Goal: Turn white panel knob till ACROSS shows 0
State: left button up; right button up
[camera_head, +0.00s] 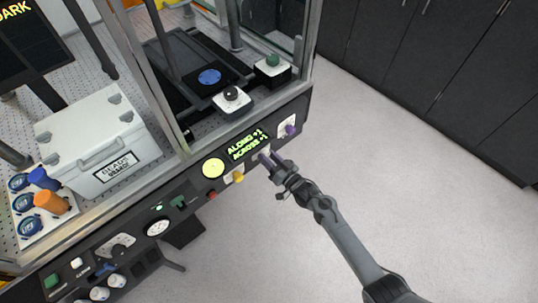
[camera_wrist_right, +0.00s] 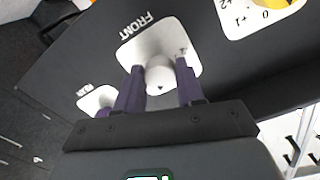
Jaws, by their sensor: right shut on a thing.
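The white knob (camera_wrist_right: 160,74) sits on a white plate (camera_wrist_right: 138,52) marked FRONT on the dark front panel (camera_wrist_right: 85,45). My right gripper (camera_wrist_right: 160,84) is shut on this knob, with one purple finger on each side of it. In the head view the right gripper (camera_head: 268,157) reaches the panel just below the display, and its fingers mostly hide the knob. The display (camera_head: 246,146) shows green text that reads ALONG +1 and ACROSS +1. My left gripper is not in view.
A purple knob (camera_head: 291,130) on a white plate lies to the right of the gripper. The floor (camera_head: 400,180) before the panel is clear.

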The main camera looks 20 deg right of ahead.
jog(key=shift+m+p, duration=0.5)
jog(key=shift+m, duration=0.8)
jog(key=o, duration=1)
jog(key=shift+o, duration=0.2)
jog(key=shift+s, duration=0.1)
jog(key=p+v, duration=0.2)
jog(key=v, duration=0.8)
jog(key=shift+s+d, duration=0.15)
jog(key=shift+s, duration=0.15)
